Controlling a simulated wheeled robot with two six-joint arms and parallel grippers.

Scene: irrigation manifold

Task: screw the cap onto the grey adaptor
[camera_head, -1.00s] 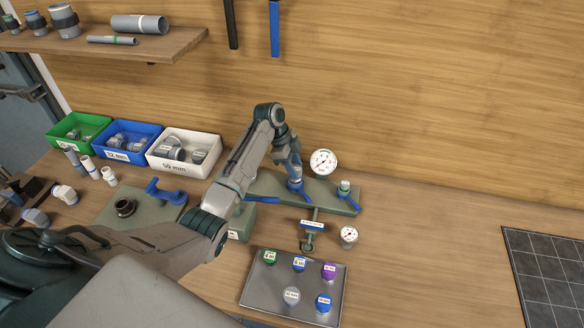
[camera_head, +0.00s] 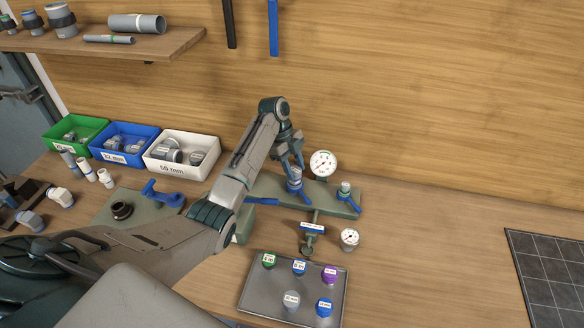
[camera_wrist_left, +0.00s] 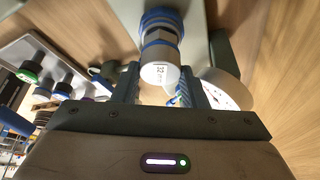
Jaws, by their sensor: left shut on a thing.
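My left gripper (camera_head: 293,163) is shut on a pale grey cap (camera_wrist_left: 160,73) with a printed label. In the left wrist view the cap sits between the two fingers, in line with a grey fitting with blue rings (camera_wrist_left: 158,38), which I take for the grey adaptor. That fitting stands upright on the manifold plate (camera_head: 322,196), beside a blue lever. I cannot tell how far the cap is engaged on it. My right gripper is in neither view.
A metal tray (camera_head: 257,303) with several coloured caps lies in front. A pressure gauge (camera_head: 323,163) stands close to the gripper, and a smaller gauge (camera_head: 349,237) is nearer. Green, blue and white bins (camera_head: 204,170) are at left.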

